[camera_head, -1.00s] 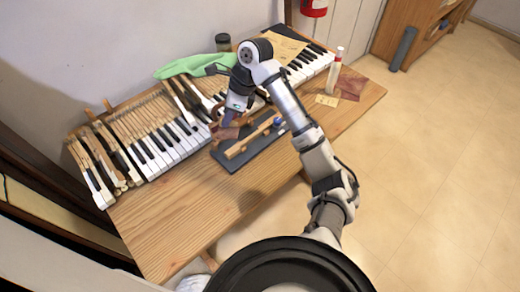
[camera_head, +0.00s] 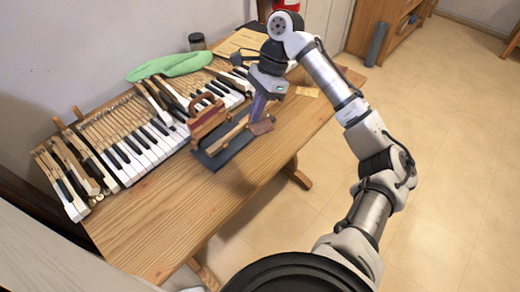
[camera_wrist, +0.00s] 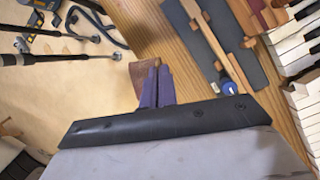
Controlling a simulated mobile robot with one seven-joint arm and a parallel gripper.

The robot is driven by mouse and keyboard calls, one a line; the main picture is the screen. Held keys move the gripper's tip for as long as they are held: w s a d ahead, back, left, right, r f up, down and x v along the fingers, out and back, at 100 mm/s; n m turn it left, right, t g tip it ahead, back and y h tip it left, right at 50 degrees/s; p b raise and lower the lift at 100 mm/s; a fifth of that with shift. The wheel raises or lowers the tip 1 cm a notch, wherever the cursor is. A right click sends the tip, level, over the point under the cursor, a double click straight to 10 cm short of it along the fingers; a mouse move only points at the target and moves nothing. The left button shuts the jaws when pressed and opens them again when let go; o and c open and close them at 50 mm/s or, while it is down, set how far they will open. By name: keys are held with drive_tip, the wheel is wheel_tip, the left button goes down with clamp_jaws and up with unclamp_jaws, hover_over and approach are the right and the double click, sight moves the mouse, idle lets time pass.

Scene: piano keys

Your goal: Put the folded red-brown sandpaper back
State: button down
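The folded red-brown sandpaper (camera_head: 262,127) is at the tips of my gripper (camera_head: 257,112), above the table's front edge area, to the right of the dark mat. In the wrist view the two purple fingers (camera_wrist: 157,86) are close together, with the red-brown sandpaper (camera_wrist: 141,78) showing at and behind their tips. The gripper looks shut on it. Part of the sandpaper is hidden by the fingers. A flat reddish sheet (camera_head: 352,76) shows at the table's right end, partly covered by my arm.
The dark mat (camera_head: 232,149) carries a wooden key stick (camera_head: 228,136); a blue-capped item (camera_wrist: 229,88) lies there too. A red-brown handled wooden piece (camera_head: 208,118) stands at its left. Piano keys (camera_head: 140,150) and a green cloth (camera_head: 170,66) lie behind. The table front (camera_head: 160,220) is clear.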

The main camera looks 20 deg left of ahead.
wheel_tip(320, 180, down, 14)
drive_tip(key=shift+f+p, duration=0.25)
drive_tip(key=shift+p, duration=0.1)
drive_tip(key=c, duration=2.1)
unclamp_jaws()
drive_tip(key=shift+f, duration=0.15)
drive_tip(key=shift+c, duration=0.2)
drive_tip(key=o, duration=0.4)
drive_tip(key=b+v, duration=0.1)
drive_tip(key=v, duration=1.1)
